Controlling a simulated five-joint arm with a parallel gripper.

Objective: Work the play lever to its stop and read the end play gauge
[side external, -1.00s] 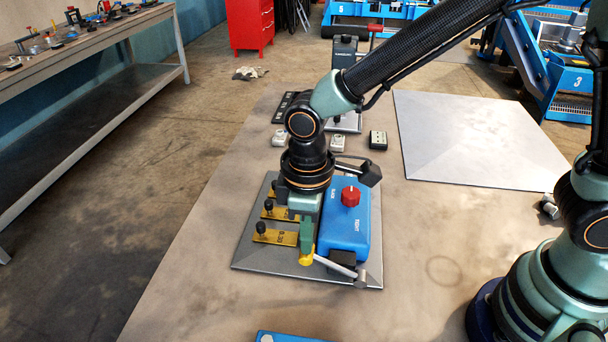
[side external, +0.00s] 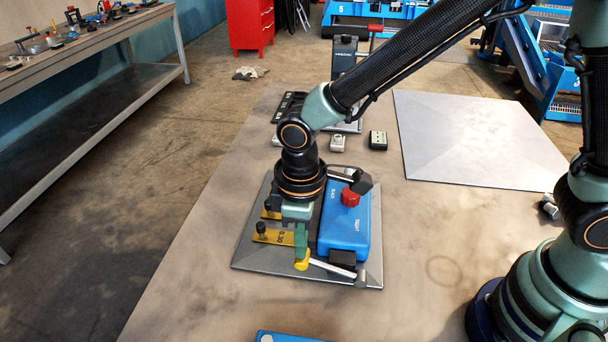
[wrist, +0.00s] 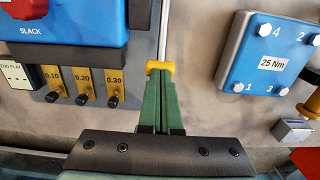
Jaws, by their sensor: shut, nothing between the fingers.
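The play lever is a pale rod (side external: 332,269) with a yellow tip (side external: 302,265), at the front of the blue block (side external: 345,228) with the red SLACK/TIGHT knob (side external: 350,197). My gripper (side external: 301,256) points down with its green fingers at the yellow tip. In the wrist view my gripper (wrist: 159,78) is shut, its fingertips against or just beside the yellow tip (wrist: 159,67), not around it. The end play gauge (wrist: 17,76) is a white box cut by the left edge of the wrist view; its reading is not legible.
Yellow tags marked 0.10, 0.20 and 0.30 (wrist: 114,82) with black knobs lie beside the block on the grey plate (side external: 262,257). A blue 25 Nm block (wrist: 268,62) stands right in the wrist view. A bare grey plate (side external: 475,140) lies at the right.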

